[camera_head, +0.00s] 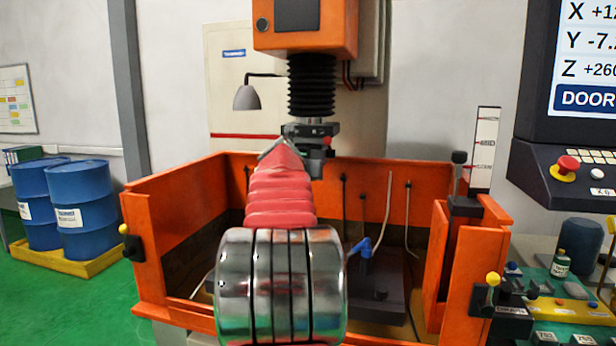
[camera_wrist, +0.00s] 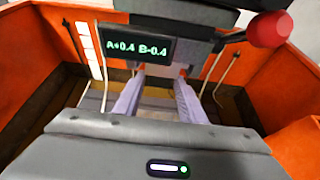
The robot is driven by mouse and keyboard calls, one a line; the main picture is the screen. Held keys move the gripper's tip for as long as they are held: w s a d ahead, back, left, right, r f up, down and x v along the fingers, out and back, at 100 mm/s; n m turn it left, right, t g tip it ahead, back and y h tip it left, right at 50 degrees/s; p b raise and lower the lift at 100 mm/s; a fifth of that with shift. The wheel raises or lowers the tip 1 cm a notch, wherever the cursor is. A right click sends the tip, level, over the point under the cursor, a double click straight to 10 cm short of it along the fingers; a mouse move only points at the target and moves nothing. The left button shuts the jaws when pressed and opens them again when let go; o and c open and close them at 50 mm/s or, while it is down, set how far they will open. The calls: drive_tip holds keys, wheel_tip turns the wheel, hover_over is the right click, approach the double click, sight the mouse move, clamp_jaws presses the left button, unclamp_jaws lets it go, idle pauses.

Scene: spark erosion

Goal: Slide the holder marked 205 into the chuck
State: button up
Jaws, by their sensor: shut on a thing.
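The chuck (camera_head: 310,130) hangs under the black bellows of the orange machine head. In the wrist view its dark underside, with a readout (camera_wrist: 139,44) showing A+0.4 B-0.4, lies just beyond my fingers. My gripper (camera_wrist: 158,76) has its two pale purple fingers reaching forward beneath it. It is shut on the holder, which is mostly hidden; no 205 mark is readable. In the head view my red-sleeved arm hides most of the gripper close below the chuck. I cannot tell whether the holder touches the chuck.
Orange tank walls (camera_head: 185,183) surround the work area on several sides. Thin hoses and a blue-nozzled stand (camera_head: 366,246) rise inside. A red knob (camera_wrist: 270,29) sits near the chuck at upper right in the wrist view. A green bench (camera_head: 560,318) with labelled items stands at right.

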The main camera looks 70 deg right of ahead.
drive_tip(key=o, duration=1.5)
drive_tip(key=shift+o, duration=0.3)
drive_tip(key=o, duration=0.3)
drive_tip(key=shift+o, duration=0.2)
drive_tip(key=shift+a, duration=0.1)
drive_tip(key=s+a, duration=0.1)
drive_tip(key=a, duration=0.8)
drive_tip(key=shift+s+a, duration=0.25)
drive_tip(key=shift+a, duration=0.1)
idle(0.9)
idle(0.8)
